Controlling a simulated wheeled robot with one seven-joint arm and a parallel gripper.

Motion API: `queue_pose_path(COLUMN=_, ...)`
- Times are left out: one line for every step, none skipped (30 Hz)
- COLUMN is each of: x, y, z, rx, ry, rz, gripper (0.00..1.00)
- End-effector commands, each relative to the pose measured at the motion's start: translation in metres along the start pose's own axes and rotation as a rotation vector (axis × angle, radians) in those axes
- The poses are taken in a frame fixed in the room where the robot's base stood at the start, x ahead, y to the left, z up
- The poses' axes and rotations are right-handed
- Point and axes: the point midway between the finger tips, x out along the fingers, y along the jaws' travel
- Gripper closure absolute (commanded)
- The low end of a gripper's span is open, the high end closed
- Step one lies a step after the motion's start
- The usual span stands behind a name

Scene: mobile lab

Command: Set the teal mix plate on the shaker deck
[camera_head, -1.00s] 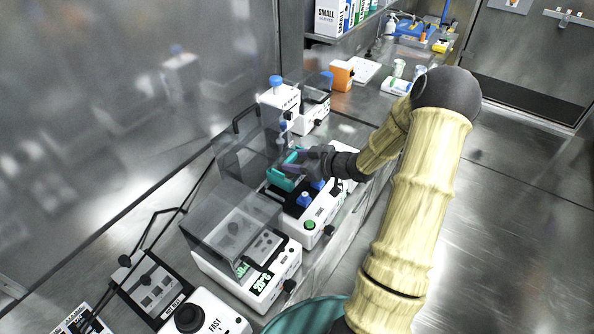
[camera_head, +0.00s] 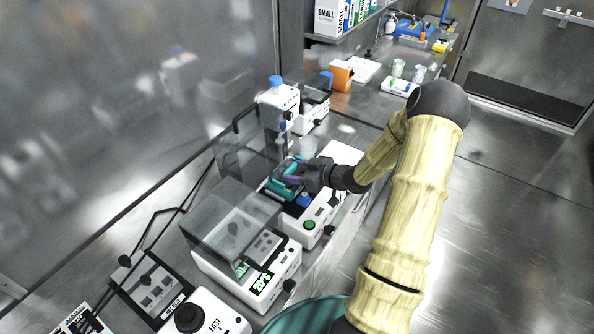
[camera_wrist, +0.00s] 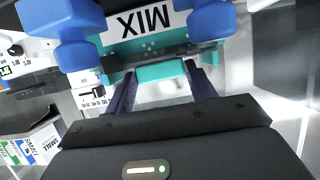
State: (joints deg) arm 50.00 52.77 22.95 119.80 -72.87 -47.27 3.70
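The teal mix plate (camera_head: 281,188) is at the white shaker (camera_head: 300,222), over its deck, between blue posts. In the wrist view, the plate (camera_wrist: 160,70) shows a white MIX label and a teal grip edge. My gripper (camera_wrist: 160,80) has a dark finger on either side of that edge and is shut on it. In the head view, my gripper (camera_head: 297,178) reaches in from the right. Blue posts (camera_wrist: 212,22) flank the plate closely. I cannot tell whether the plate fully rests on the deck.
A clear-lidded instrument (camera_head: 245,265) stands just in front of the shaker, and a raised clear lid (camera_head: 245,145) stands behind it. A white device with a blue knob (camera_head: 277,97) and an orange box (camera_head: 341,76) are farther back. The floor at right is clear.

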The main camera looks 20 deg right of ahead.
Motion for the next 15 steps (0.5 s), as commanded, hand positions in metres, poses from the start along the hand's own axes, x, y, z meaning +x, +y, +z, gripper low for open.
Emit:
queue_pose_path(x=-0.0001, y=0.0001, z=-0.0002, rx=0.0, ry=0.0, rz=0.0, gripper=0.35)
queue_pose_path(x=-0.0001, y=0.0, z=-0.0003, rx=0.0, ry=0.0, rz=0.0, gripper=0.29)
queue_pose_path(x=-0.0001, y=0.0001, z=-0.0003, rx=0.0, ry=0.0, rz=0.0, gripper=0.25)
queue_pose_path(x=-0.0001, y=0.0, z=-0.0003, rx=0.0, ry=0.0, rz=0.0, gripper=0.25)
queue_pose_path(x=-0.0001, y=0.0001, z=-0.0003, rx=0.0, ry=0.0, rz=0.0, gripper=0.25)
queue_pose_path(x=-0.0001, y=0.0, z=-0.0003, rx=0.0, ry=0.0, rz=0.0, gripper=0.25)
queue_pose_path(x=-0.0001, y=0.0001, z=-0.0003, rx=0.0, ry=0.0, rz=0.0, gripper=0.25)
queue_pose_path(x=-0.0001, y=0.0001, z=-0.0004, rx=0.0, ry=0.0, rz=0.0, gripper=0.25)
queue_pose_path(x=-0.0002, y=0.0001, z=-0.0003, rx=0.0, ry=0.0, rz=0.0, gripper=0.25)
queue_pose_path(x=-0.0002, y=0.0001, z=-0.0004, rx=0.0, ry=0.0, rz=0.0, gripper=0.25)
queue_pose_path(x=-0.0004, y=0.0001, z=-0.0008, rx=0.0, ry=0.0, rz=0.0, gripper=0.25)
queue_pose_path(x=-0.0008, y=0.0001, z=-0.0018, rx=0.0, ry=0.0, rz=0.0, gripper=0.25)
queue_pose_path(x=-0.0013, y=0.0002, z=-0.003, rx=0.0, ry=0.0, rz=0.0, gripper=0.25)
queue_pose_path(x=-0.0021, y=0.0002, z=-0.0047, rx=0.0, ry=0.0, rz=0.0, gripper=0.25)
queue_pose_path(x=-0.0049, y=0.0006, z=-0.0027, rx=0.0, ry=-0.001, rz=0.002, gripper=0.25)
